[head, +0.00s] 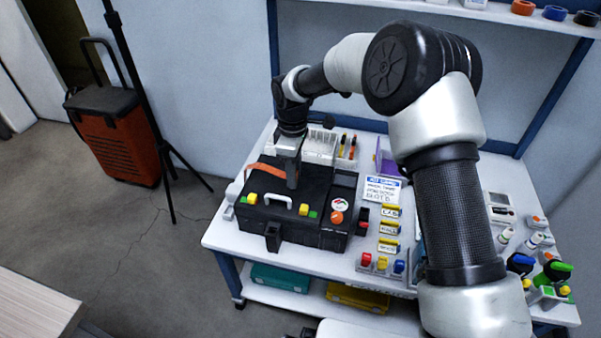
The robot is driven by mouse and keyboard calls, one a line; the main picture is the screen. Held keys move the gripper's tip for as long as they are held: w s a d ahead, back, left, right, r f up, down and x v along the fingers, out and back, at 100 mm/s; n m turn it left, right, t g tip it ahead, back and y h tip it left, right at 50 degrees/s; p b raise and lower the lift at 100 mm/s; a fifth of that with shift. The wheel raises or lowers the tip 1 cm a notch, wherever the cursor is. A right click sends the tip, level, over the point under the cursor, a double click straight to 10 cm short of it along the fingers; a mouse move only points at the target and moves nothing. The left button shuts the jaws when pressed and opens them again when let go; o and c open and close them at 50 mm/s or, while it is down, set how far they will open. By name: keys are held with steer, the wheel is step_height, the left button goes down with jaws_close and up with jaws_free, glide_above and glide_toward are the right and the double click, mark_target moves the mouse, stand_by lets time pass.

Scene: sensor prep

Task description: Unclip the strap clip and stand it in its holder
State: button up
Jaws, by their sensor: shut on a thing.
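My gripper (291,182) points down over the black case (318,207) on the white workbench, at the right end of an orange-brown strap (263,171) near the case's back. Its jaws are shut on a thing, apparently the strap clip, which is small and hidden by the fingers. I cannot tell whether the clip is free of the strap. A dark block (272,238) stands at the case's front edge, and a black block with a red part (362,218) stands right of the case. I cannot tell which, if either, is the clip's holder.
The case carries a white handle (278,200), yellow blocks and a round gauge. Labelled yellow blocks (389,229) and a sign (381,189) stand to its right. A white rack (318,146) is behind. My arm hides part of the bench's right side.

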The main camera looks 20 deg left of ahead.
steer(key=shift+s+a+p, duration=0.2)
steer(key=shift+s+a, duration=0.1)
steer(key=shift+a, duration=1.45)
steer(key=shift+s+a+p, duration=0.15)
steer(key=shift+s+a, duration=0.15)
steer(key=shift+a, duration=1.45)
steer(key=shift+s+a+p, duration=0.2)
steer(key=shift+s+a, duration=0.1)
steer(key=shift+a, duration=1.45)
steer(key=s+a+p, duration=0.1)
steer(key=a, duration=0.9)
steer(key=shift+s+a+p, duration=0.2)
steer(key=shift+s+p, duration=0.1)
steer(key=shift+s, duration=0.1)
